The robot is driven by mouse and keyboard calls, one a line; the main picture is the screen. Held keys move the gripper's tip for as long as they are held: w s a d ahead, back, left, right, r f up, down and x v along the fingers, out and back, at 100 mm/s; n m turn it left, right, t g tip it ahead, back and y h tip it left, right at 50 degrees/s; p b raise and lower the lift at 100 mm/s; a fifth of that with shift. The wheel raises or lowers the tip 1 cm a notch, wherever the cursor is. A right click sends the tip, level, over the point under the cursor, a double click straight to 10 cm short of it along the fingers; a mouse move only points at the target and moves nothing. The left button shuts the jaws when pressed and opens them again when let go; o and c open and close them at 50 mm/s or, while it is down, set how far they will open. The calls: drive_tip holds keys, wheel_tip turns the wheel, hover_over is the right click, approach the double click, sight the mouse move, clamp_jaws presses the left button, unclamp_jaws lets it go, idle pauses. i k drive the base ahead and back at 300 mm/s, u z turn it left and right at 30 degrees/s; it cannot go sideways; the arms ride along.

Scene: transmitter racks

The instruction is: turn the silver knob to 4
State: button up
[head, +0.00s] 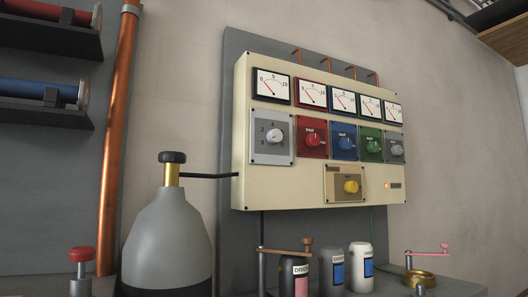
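A silver knob (274,136) sits on a light grey plate (257,156) at the left end of the row of knobs on a cream panel box. Small numbers ring the knob, with a 4 near the top and a 2 at the upper left. The knob is small in this view, and I cannot tell which number its pointer faces. Nothing touches it. My gripper is not in view.
The cream box (290,190) also carries red (313,139), blue (346,143), green (373,146), grey (396,150) and yellow (351,187) knobs below several dial gauges. A grey bottle (166,235) stands at left front. Several canisters (332,271) and cranks stand below.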

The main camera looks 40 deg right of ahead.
sight(275, 136)
drive_tip(key=k, duration=0.65)
drive_tip(key=u, duration=0.95)
drive_tip(key=i, duration=0.7)
drive_tip(key=z, duration=2.35)
drive_tip(key=i, duration=0.5)
drive_tip(key=z, duration=0.1)
drive_tip(key=k, duration=0.5)
drive_tip(key=u, duration=0.75)
